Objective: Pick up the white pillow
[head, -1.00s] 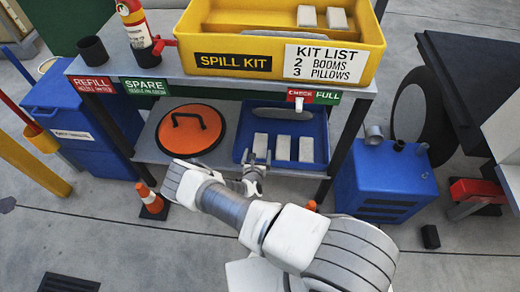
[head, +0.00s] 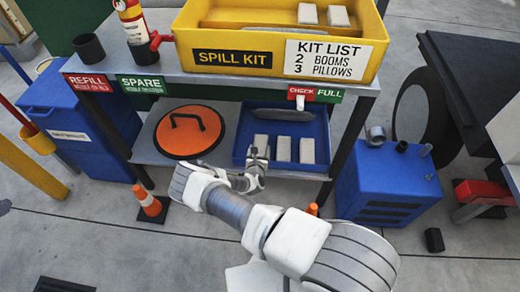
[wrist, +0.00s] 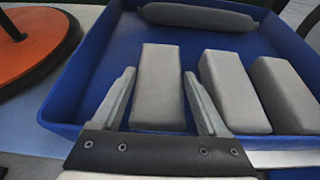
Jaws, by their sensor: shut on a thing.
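Three white pillows lie side by side in the blue tray on the lower shelf: the left one (head: 261,145), the middle one (head: 284,148) and the right one (head: 307,150). The tray's front wall (head: 290,171) shows in the head view. My gripper (head: 256,165) reaches over that wall. In the wrist view, my gripper (wrist: 160,98) has one finger on each side of the near part of the left pillow (wrist: 160,75) and is shut on it. The pillow still lies in the tray, its near end partly hidden by the gripper.
A grey boom (wrist: 198,16) lies at the tray's back. An orange lid (head: 188,140) is left of the tray. A blue box (head: 385,185) and a cone (head: 148,203) stand on the floor.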

